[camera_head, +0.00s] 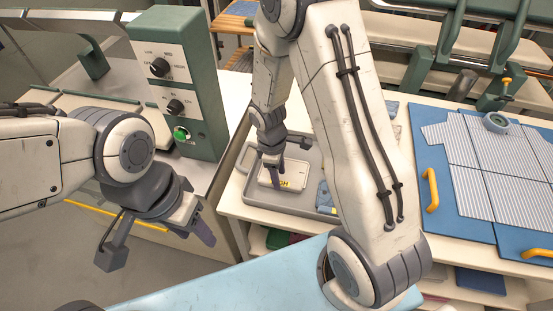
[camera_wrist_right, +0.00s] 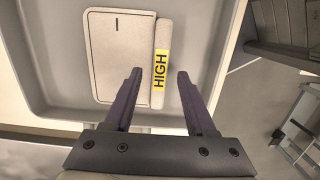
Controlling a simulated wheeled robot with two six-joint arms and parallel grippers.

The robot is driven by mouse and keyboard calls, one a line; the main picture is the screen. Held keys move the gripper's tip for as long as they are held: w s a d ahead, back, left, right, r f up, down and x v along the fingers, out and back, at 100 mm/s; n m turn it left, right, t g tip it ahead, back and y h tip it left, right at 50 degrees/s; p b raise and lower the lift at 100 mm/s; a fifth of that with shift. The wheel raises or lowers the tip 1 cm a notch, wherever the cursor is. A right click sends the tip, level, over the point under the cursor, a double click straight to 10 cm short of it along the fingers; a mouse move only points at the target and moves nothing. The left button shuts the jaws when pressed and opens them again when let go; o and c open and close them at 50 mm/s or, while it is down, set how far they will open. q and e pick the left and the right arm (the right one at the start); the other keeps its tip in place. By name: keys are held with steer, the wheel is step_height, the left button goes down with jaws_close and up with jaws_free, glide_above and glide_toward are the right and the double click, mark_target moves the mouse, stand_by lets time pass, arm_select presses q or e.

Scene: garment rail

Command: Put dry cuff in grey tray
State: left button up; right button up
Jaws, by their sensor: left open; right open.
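The grey tray (camera_head: 262,212) stands on the white bench at centre. In it lies a flat cream plate with a roll along one edge (camera_wrist_right: 158,35), marked by a yellow HIGH label (camera_wrist_right: 161,68). I cannot tell whether this is the cuff. A small blue cloth piece (camera_head: 324,196) shows at the tray's right side, partly behind my right arm. My right gripper (camera_head: 272,175) is open over the tray; in the right wrist view its fingers (camera_wrist_right: 158,82) stand either side of the labelled roll, contact unclear. My left gripper (camera_head: 196,222) is open and empty, left of the tray.
A green control box (camera_head: 176,80) with dials stands at the left. At the right, a striped garment (camera_head: 500,165) lies on blue boards with yellow handles (camera_head: 432,190). A light blue surface (camera_head: 230,280) is in front. Shelves with folded items lie below the bench.

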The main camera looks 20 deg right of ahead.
step_height(320, 180, up, 9)
steer(key=a, duration=0.1)
steer(key=s+a+r+m, duration=0.1)
steer(key=s+a+r, duration=0.2)
steer(key=s, duration=0.3)
steer(key=s+a+r+m+y, duration=0.1)
steer(key=s+a+r, duration=0.2)
steer(key=s, duration=0.3)
steer(key=s+a+r+m+y, duration=0.1)
steer(key=s+a+r+m, duration=0.1)
steer(key=s+a+r, duration=0.2)
steer(key=shift+s+a+t, duration=0.4)
steer(key=shift+s+a, duration=0.2)
steer(key=shift+s, duration=0.6)
steer(key=shift+r, duration=0.1)
steer(key=shift+c, duration=0.5)
steer(key=shift+a, duration=0.1)
